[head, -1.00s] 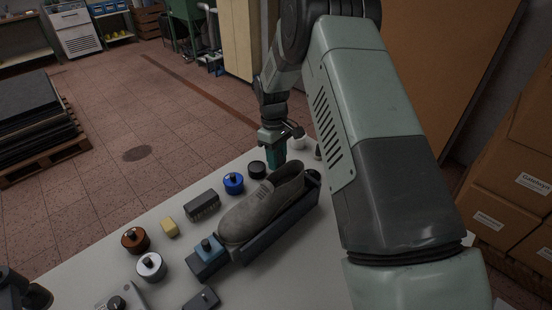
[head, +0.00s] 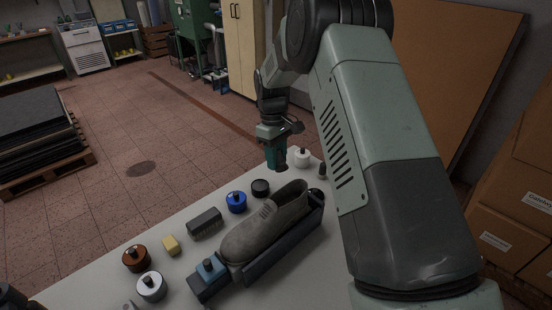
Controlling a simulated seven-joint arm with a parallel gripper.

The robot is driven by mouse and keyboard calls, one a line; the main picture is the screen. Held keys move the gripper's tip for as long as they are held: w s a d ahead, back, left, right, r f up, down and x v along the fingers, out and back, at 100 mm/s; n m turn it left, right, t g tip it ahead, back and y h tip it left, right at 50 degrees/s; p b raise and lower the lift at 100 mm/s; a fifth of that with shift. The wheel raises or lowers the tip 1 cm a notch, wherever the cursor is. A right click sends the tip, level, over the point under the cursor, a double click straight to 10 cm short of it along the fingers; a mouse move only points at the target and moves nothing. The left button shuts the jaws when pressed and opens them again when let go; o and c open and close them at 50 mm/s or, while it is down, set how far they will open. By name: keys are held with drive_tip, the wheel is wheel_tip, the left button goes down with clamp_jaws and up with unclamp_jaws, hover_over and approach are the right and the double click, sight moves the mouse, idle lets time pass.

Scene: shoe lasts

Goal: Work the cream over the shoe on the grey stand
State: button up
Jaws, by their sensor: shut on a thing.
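A grey shoe (head: 252,236) lies on the dark grey stand (head: 290,241), its toe toward the lower left. A blue block (head: 210,267) sits at the stand's toe end. My gripper (head: 278,161) is above the far edge of the table, beyond the shoe's heel end and apart from it. It is shut on a small dark item (head: 282,170), mostly hidden by the fingers; I cannot tell what it is. Round pots stand left of the shoe: blue (head: 236,203), black (head: 260,188), brown (head: 136,258) and silver-white (head: 152,287). I cannot see which holds cream.
A dark grey ribbed block (head: 204,222) and a yellow block (head: 171,245) lie among the pots. A white pot (head: 303,158) and a small dark upright item (head: 322,171) stand at the table's far right corner. My arm covers the right side of the table.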

drive_tip(key=s+d+r+m, duration=1)
drive_tip(key=s+d+r, duration=0.1)
drive_tip(key=r, duration=0.4)
drive_tip(key=s+a+f+m+y, duration=0.1)
drive_tip(key=s+a+f+m, duration=0.2)
drive_tip(key=m, duration=1)
wheel_tip(320, 180, down, 3)
drive_tip(key=shift+s+a+m+y, duration=0.3)
drive_tip(key=shift+s, duration=0.15)
drive_tip(key=f+m, duration=0.1)
drive_tip(key=m, duration=0.1)
drive_tip(key=a+f+m, duration=0.1)
drive_tip(key=m, duration=0.1)
drive_tip(key=s+f+m, duration=0.1)
drive_tip(key=m, duration=0.1)
drive_tip(key=shift+a+f+y, duration=0.1)
drive_tip(key=shift+a+y, duration=0.05)
drive_tip(key=shift+y, duration=0.15)
wheel_tip(320, 180, down, 10)
drive_tip(key=s+f+m+t, duration=0.1)
drive_tip(key=s+m+t, duration=0.1)
drive_tip(key=m, duration=1)
drive_tip(key=shift+y, duration=0.4)
drive_tip(key=w+d, duration=0.1)
drive_tip(key=d, duration=0.1)
drive_tip(key=w+d, duration=0.2)
drive_tip(key=w+d+f, duration=0.1)
drive_tip(key=w+d, duration=0.1)
drive_tip(key=shift+w+d, duration=0.1)
drive_tip(key=shift+w, duration=0.15)
